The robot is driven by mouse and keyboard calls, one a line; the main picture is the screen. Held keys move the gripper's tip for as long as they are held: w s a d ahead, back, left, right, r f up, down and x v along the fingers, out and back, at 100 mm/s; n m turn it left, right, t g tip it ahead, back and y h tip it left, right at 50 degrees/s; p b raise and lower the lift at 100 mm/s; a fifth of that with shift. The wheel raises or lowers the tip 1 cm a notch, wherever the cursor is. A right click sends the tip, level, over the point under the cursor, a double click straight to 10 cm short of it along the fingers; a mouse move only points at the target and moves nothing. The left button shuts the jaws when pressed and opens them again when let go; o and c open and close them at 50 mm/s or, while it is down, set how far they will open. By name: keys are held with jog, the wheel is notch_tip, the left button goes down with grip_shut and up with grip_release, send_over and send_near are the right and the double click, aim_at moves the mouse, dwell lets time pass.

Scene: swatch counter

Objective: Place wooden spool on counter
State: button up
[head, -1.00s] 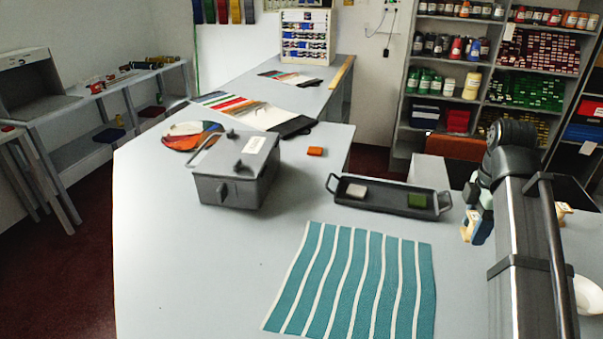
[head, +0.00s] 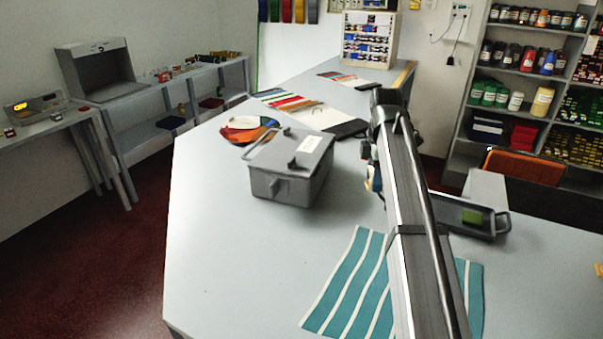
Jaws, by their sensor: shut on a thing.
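My gripper (head: 372,178) is left of my arm's dark forearm, over the grey counter (head: 235,245), between the lidded grey box and the tray. Its fingers are small here and partly covered by the arm. They are shut on a small pale tan piece, taken as the wooden spool (head: 376,186). Most of the spool is hidden, so its tilt cannot be told. It appears to be held above the counter, but the exact gap cannot be judged.
A grey lidded box (head: 290,185) stands left of my gripper. A teal-and-white striped cloth (head: 345,290) lies in front, partly under my arm's view. A dark tray (head: 480,231) with a green block (head: 472,216) is at right. Counter left of the cloth is clear.

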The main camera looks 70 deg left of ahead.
aim_at(363, 189)
jog(key=w+a+r+m, duration=0.25)
jog(key=a+m, duration=0.25)
jog(key=a, duration=0.5)
jog(key=shift+m, duration=0.3)
jog(key=shift+w+a+f, duration=0.1)
jog(key=shift+w+f, duration=0.05)
jog(key=shift+f, duration=1.65)
jog(key=shift+w+a+f, duration=0.1)
jog(key=shift+w+f, duration=0.05)
jog(key=shift+f, duration=1.7)
jog(key=shift+w+f, duration=0.15)
jog(key=shift+f, duration=1.65)
jog(key=shift+f, duration=0.15)
jog(key=o, duration=1)
jog(key=shift+o, duration=0.2)
notch_tip(363, 189, up, 12)
jog(key=shift+r, duration=0.2)
